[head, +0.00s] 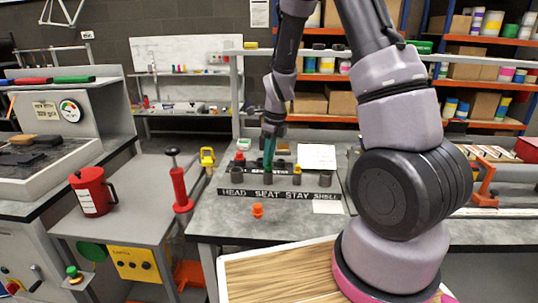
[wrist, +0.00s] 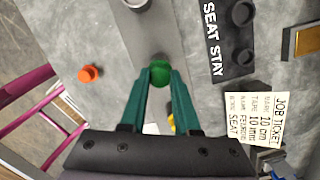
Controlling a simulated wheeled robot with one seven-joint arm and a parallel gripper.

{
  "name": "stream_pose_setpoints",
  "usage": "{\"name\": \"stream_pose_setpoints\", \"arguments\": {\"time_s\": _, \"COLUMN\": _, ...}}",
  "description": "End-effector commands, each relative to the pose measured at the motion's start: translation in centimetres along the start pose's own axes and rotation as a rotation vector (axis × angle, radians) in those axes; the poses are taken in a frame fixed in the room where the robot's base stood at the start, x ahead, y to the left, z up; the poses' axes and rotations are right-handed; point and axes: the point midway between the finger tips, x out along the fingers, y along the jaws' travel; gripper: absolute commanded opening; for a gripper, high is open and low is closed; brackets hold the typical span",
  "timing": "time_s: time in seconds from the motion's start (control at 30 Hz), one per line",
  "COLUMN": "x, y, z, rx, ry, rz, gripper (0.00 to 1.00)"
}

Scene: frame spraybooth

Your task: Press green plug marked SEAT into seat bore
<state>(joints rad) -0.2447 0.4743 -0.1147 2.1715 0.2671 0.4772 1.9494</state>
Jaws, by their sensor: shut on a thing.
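My gripper (wrist: 160,78) is shut on a green plug (wrist: 160,70), whose round end shows between the green fingertips in the wrist view. In the head view my gripper (head: 268,163) points down over the bench, behind the label strip (head: 280,195) reading HEAD, SEAT, STAY, SHELL. It is near the SEAT word; the plug is hidden there by the fingers. Beneath the plug in the wrist view lies a grey bar-like surface (wrist: 150,30). I cannot tell whether the plug touches it or sits in a bore. Any marking on the plug is not readable.
Dark round holders (head: 296,178) stand behind the strip. A small orange plug (head: 257,211) stands on the bare bench in front. A job ticket (wrist: 262,118) reading SEAT lies beside the strip. A red pump-like tool (head: 180,188) and red jug (head: 92,192) stand left.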

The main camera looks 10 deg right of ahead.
Motion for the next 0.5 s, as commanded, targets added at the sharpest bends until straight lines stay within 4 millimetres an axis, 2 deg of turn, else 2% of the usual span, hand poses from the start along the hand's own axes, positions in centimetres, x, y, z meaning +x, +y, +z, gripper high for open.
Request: {"name": "stream_pose_setpoints", "arguments": {"time_s": 0.5, "x": 1.2, "y": 0.0, "z": -0.2, "rx": 0.0, "ry": 0.001, "rz": 0.001, "gripper": 0.0}}
